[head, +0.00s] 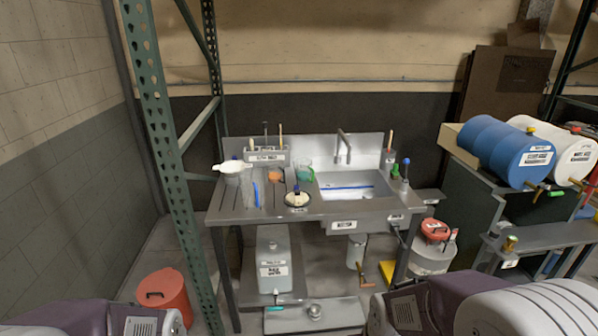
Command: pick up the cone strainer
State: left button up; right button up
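A white, wide-rimmed piece with small side tabs (231,168), which looks like the cone strainer, is at the left end of the metal sink table (322,208). It seems to sit in the top of a pale container; its lower part cannot be made out. My arms come in at the bottom left and bottom right corners. Neither gripper shows in the head view, and both arms' visible parts are well in front of the table.
A green rack post (165,130) rises left of the table. A grey labelled container (273,262) stands below the table. A red-lidded bucket (433,245) is at its right and a red bin (163,294) at its left. Blue and white drums (505,152) lie at the right.

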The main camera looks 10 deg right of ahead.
aim_at(230, 168)
jog(key=i+j, duration=0.25)
jog(key=i+j+z, duration=0.1)
jog(key=i+j, duration=0.2)
jog(key=j, duration=0.15)
jog(key=i+j+z, duration=0.1)
jog(key=i+j, duration=0.15)
jog(key=j, duration=0.15)
jog(key=i+j, duration=0.25)
jog(key=j, duration=0.15)
jog(key=i+j+z, duration=0.1)
jog(key=i+j, duration=0.15)
jog(key=j, duration=0.15)
jog(key=i+j, duration=0.2)
jog(key=j, duration=0.2)
jog(key=i+z, duration=0.05)
